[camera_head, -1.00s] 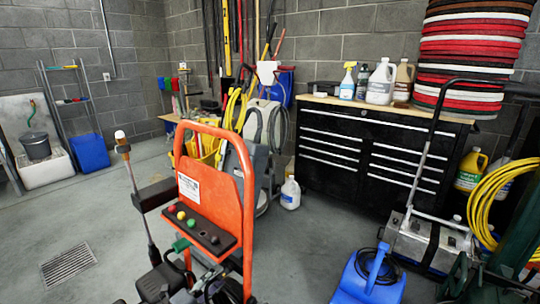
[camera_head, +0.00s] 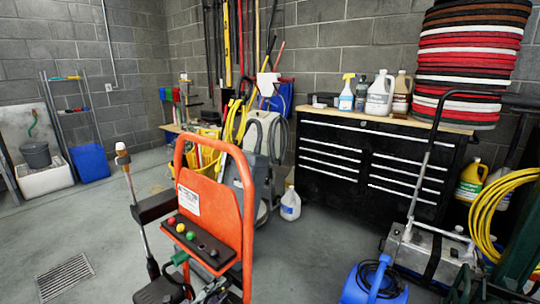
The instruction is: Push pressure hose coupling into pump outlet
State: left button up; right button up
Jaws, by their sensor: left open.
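An orange-framed pressure washer (camera_head: 222,188) stands upright at front centre, with a black panel of coloured knobs (camera_head: 198,241) and a lance (camera_head: 132,193) on its left. Its lower part is cut off by the bottom edge. I cannot make out the pump outlet or the hose coupling there. My left gripper (camera_head: 207,291) seems to be among the dark and grey parts low behind the orange frame; it is open, largely hidden and cropped. I see nothing held in it. My right gripper is not in view.
A black drawer cabinet (camera_head: 335,153) with bottles on top stands behind. A blue machine (camera_head: 365,285) and a metal-bodied machine (camera_head: 430,255) stand at front right. A white jug (camera_head: 290,205) is on the floor. Floor around the drain (camera_head: 65,277) is clear.

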aim_at(216, 292)
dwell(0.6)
pick_arm(q)
grip_shut()
dwell(0.3)
jog(key=shift+s, duration=0.1)
jog(key=shift+p+v, duration=0.65)
jog(key=shift+v, duration=2.3)
jog(key=shift+a, duration=0.1)
